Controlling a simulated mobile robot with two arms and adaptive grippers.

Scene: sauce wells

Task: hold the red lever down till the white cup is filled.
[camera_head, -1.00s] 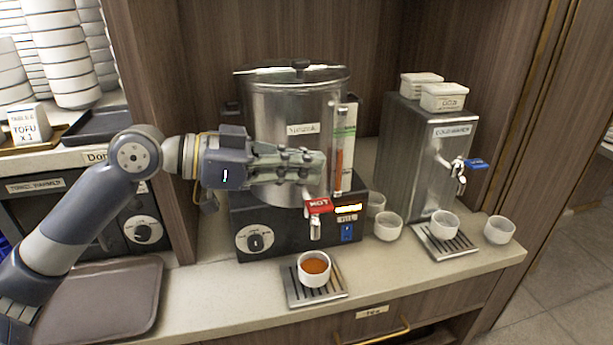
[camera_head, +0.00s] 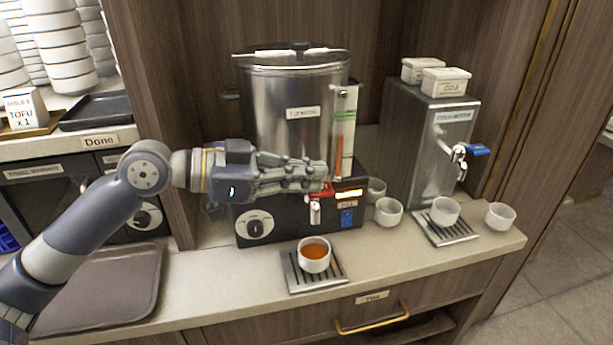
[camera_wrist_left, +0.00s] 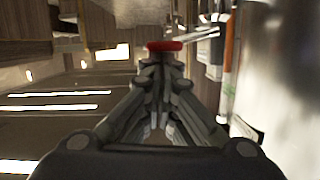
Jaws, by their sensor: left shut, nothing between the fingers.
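The red lever (camera_head: 322,188) is on the tap at the front of the steel urn (camera_head: 290,135). It is partly hidden by the fingers of my left gripper (camera_head: 326,180), which is shut and empty, with its tips over the lever. Contact cannot be told. In the left wrist view the red lever (camera_wrist_left: 165,46) shows just beyond the shut fingertips (camera_wrist_left: 163,60). The white cup (camera_head: 314,264) stands upright on the slotted drip tray (camera_head: 293,281) below the tap, with orange-brown tea in it, its surface below the rim. I see no clear stream.
Several empty white cups, one of them (camera_head: 389,212), stand to the right. A steel dispenser with a blue lever (camera_head: 478,150) stands there too, with a cup on its drip tray (camera_head: 458,238). A brown tray (camera_head: 100,293) lies at left.

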